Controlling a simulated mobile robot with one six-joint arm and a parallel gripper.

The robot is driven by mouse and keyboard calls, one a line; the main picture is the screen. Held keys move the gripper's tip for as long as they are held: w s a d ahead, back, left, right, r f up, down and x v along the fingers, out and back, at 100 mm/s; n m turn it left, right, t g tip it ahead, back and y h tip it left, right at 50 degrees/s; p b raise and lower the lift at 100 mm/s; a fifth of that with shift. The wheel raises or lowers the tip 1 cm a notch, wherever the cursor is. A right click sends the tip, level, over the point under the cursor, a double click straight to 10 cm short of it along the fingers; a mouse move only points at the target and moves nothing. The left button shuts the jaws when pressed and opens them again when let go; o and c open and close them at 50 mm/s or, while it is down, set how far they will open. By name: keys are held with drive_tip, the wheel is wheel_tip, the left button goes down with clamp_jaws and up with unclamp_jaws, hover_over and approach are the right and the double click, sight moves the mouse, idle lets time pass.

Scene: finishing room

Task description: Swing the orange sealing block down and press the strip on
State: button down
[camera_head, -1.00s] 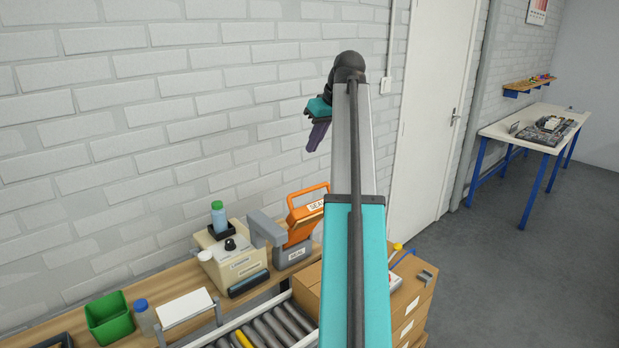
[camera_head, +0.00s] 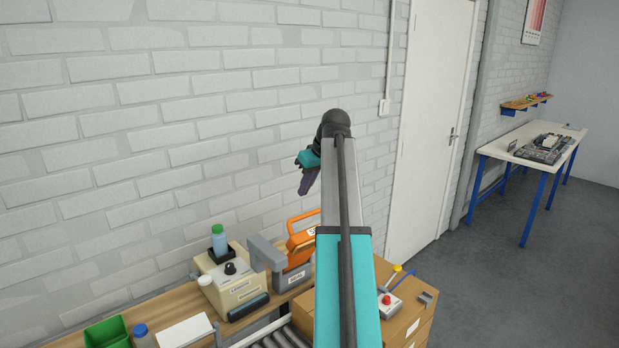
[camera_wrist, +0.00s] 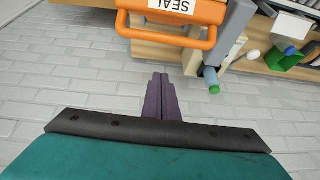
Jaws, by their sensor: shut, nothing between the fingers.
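The orange sealing block (camera_head: 304,239) is raised and tilted back on its grey base (camera_head: 293,275), on the bench near the wall. In the wrist view the orange block (camera_wrist: 180,10) shows upside down at the top, with its SEAL label and its handle bar (camera_wrist: 165,38). My gripper (camera_head: 305,187) is above the block in the head view, with its purple fingers pointing down. In the wrist view the fingers (camera_wrist: 160,80) are together and empty, just short of the handle and apart from it in the picture. I cannot make out the strip.
A cream laminator-like machine (camera_head: 240,290) with a green-capped bottle (camera_head: 219,241) stands left of the block, with a grey arm (camera_head: 266,252) between. Cardboard boxes (camera_head: 400,325) are at right, bearing a red-button box (camera_head: 385,302). A green bin (camera_head: 107,332) is at lower left.

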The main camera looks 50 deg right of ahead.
drive_tip(key=shift+s+a+f+p, duration=0.1)
drive_tip(key=shift+s+f+p, duration=0.3)
drive_tip(key=shift+f, duration=0.35)
drive_tip(key=shift+s+a+f+p, duration=0.1)
drive_tip(key=shift+s+f+p, duration=0.25)
drive_tip(key=shift+f, duration=0.35)
drive_tip(key=shift+s+a+f+p, duration=0.1)
drive_tip(key=shift+s+f+p, duration=0.15)
drive_tip(key=shift+f+p, duration=0.35)
drive_tip(key=shift+f, duration=0.15)
drive_tip(key=shift+s+a+f+b, duration=0.1)
drive_tip(key=shift+a+b, duration=0.05)
drive_tip(key=shift+b, duration=0.15)
